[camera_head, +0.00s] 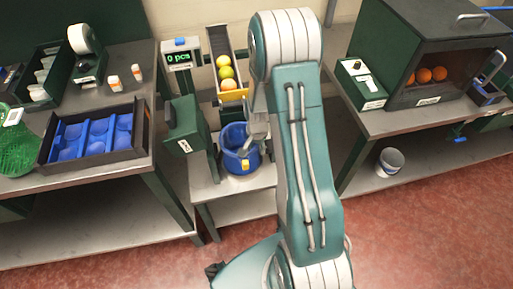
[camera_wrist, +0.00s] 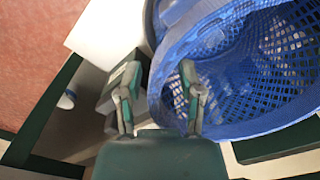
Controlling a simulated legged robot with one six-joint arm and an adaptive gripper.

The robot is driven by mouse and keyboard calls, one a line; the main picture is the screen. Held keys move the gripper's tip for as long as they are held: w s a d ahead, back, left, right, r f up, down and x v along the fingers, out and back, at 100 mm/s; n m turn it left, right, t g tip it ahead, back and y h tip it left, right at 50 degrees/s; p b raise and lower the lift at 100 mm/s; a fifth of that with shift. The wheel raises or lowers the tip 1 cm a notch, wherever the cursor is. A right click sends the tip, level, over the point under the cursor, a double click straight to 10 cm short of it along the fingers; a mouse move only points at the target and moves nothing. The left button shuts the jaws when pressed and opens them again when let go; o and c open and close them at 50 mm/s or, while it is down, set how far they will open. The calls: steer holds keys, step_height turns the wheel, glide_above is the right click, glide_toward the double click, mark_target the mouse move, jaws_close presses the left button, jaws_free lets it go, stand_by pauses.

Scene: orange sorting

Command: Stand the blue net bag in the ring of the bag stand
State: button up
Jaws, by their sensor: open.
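The blue net bag (camera_head: 231,163) stands open and upright on the low grey bench in the head view, with a yellow tag on its front. It fills the right of the wrist view (camera_wrist: 235,75), its mouth open and its mesh empty. My gripper (camera_wrist: 160,103) is open. Its right finger overlaps the bag's near side, and its left finger is outside the bag. In the head view my gripper (camera_head: 246,148) is at the bag's mouth.
A chute with an orange and yellow balls (camera_head: 227,72) is behind the bag, beside a counter display (camera_head: 179,58). A green box (camera_head: 186,124) stands close left. A blue tray (camera_head: 97,136) is on the left table; a dark cabinet (camera_head: 430,50) is on the right one.

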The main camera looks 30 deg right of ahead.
step_height(320, 180, up, 9)
stand_by(1.0)
stand_by(0.4)
